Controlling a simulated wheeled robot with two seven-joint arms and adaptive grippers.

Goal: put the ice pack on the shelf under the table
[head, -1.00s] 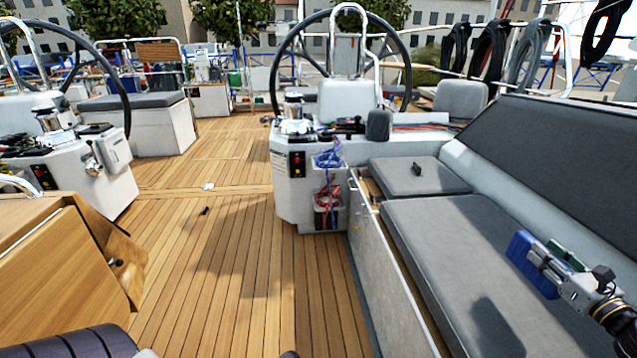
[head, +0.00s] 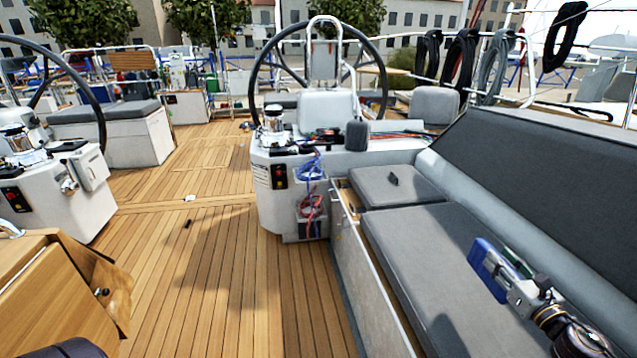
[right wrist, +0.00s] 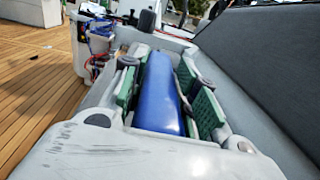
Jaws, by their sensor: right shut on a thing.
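The ice pack (head: 490,266) is a blue slab at the lower right of the head view. My right gripper (head: 511,279) is shut on it and holds it above the grey bench cushion. In the right wrist view the blue ice pack (right wrist: 160,95) stands between the green-padded fingers of the right gripper (right wrist: 160,85). The wooden table (head: 45,290) is at the lower left of the head view, with its side panel facing the deck. The shelf under it cannot be made out from here. My left gripper is not in view.
The grey bench cushion (head: 430,245) runs along the right side, with a dark backrest (head: 540,180) behind. A white steering console (head: 285,200) with a wheel stands ahead. The teak deck (head: 230,290) between table and bench is mostly clear, apart from small items.

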